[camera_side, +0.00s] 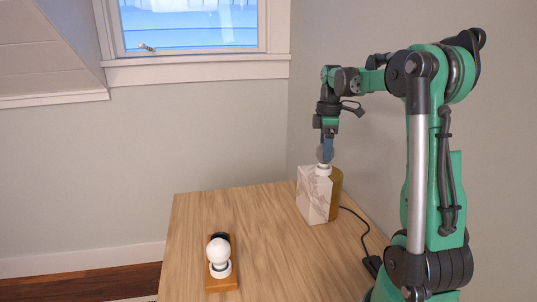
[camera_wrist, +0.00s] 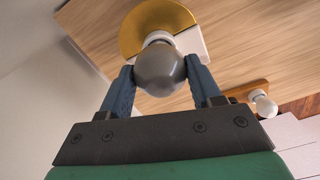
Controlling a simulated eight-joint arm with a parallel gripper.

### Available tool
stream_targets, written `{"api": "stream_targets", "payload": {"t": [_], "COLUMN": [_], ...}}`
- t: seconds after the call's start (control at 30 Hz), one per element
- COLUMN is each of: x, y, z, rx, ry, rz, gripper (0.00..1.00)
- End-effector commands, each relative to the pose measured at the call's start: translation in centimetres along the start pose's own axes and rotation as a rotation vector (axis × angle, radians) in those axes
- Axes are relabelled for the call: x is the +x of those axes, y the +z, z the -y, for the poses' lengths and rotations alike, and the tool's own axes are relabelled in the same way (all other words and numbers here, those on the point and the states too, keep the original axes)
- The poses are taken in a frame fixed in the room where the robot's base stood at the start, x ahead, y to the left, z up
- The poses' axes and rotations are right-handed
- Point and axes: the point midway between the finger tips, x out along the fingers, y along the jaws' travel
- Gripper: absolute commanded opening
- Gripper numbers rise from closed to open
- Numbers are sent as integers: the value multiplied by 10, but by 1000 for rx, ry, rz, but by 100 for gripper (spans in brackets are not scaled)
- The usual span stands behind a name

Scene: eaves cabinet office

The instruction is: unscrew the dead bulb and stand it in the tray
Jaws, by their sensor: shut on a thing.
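The dead bulb is a grey globe (camera_side: 321,154), upright over the white socket (camera_side: 323,170) on top of the lamp; I cannot tell how far its thread sits in the socket. In the wrist view the grey bulb (camera_wrist: 160,72) lies between my two blue fingers. My gripper (camera_side: 327,151) points down and is shut on this bulb. The lamp (camera_side: 313,196) has a pale marbled block and a gold part behind it. The wooden tray (camera_side: 223,284) is at the table's front left and holds a white bulb (camera_side: 219,251) upright in a white ring.
A dark round spot (camera_side: 222,236) shows at the tray's far end, partly hidden by the white bulb. A black cord (camera_side: 358,220) runs from the lamp to a dark piece near my base. The wooden tabletop (camera_side: 265,232) between lamp and tray is clear. A wall stands close behind.

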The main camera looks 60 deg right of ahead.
Motion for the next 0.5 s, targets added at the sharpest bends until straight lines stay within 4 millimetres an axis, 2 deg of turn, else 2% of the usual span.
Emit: {"api": "stream_targets", "payload": {"t": [0.37, 0.5], "x": [0, 0], "y": [1, 1], "z": [0, 0], "rx": [-57, -231], "ry": [-1, -1], "rz": [2, 2], "gripper": [3, 3]}}
